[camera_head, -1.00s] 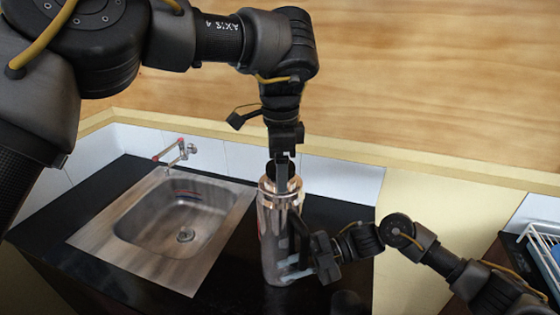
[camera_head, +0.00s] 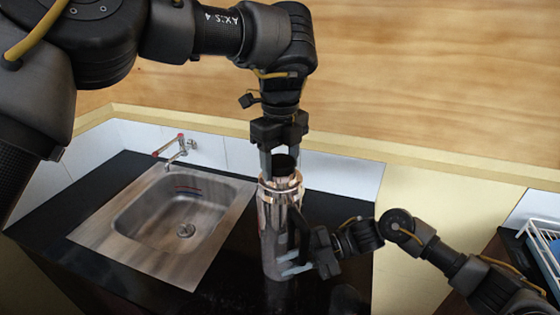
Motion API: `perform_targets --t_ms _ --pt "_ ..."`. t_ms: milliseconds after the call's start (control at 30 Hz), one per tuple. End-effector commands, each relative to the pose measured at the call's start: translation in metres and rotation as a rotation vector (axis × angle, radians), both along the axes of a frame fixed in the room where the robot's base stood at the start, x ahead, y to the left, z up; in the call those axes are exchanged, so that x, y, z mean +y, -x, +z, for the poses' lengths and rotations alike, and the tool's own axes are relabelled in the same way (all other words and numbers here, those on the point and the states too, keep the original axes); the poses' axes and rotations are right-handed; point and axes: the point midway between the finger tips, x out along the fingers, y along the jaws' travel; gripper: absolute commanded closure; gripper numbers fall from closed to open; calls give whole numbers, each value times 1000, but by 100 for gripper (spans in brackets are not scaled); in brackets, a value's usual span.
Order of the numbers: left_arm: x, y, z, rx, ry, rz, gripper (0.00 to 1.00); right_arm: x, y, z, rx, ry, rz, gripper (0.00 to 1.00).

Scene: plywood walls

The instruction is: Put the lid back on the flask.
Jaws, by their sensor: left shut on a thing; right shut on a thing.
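The flask (camera_head: 268,235) is a tall, shiny metal cylinder standing upright on the dark counter, right of the sink. My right gripper (camera_head: 293,265) is shut around its lower body from the right. My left gripper (camera_head: 283,168) points down over the flask's mouth and is shut on the dark-topped lid (camera_head: 285,165). The lid is upright at the top of the flask, in line with it. The fingers hide part of the lid and rim, so I cannot tell whether it is fully seated.
A steel sink (camera_head: 150,250) with a tap (camera_head: 178,152) is set in the black counter (camera_head: 225,280) on the left. A low white tiled wall (camera_head: 345,175) runs behind. A white rack (camera_head: 545,250) with something blue stands at the far right.

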Motion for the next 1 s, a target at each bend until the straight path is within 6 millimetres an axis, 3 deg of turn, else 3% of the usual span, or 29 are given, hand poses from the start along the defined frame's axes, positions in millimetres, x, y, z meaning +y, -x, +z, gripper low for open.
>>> perform_targets --t_ms 300,467,600,633,800,1000 --pt "0 0 0 0 0 -864 73 0 0 -1 5 4 -1 100" --pt "0 0 -1 0 1 -1189 73 0 0 -1 5 4 -1 100" --pt "0 0 -1 1 3 -1185 73 -1 0 -1 5 4 -1 100" --pt "0 0 -1 1 3 -1185 44 -1 0 -1 5 4 -1 100" --pt "0 0 -1 1 3 -1184 22 0 0 -1 4 3 -1 100" --pt "0 0 -1 0 2 -1183 20 0 0 -1 4 3 -1 100"
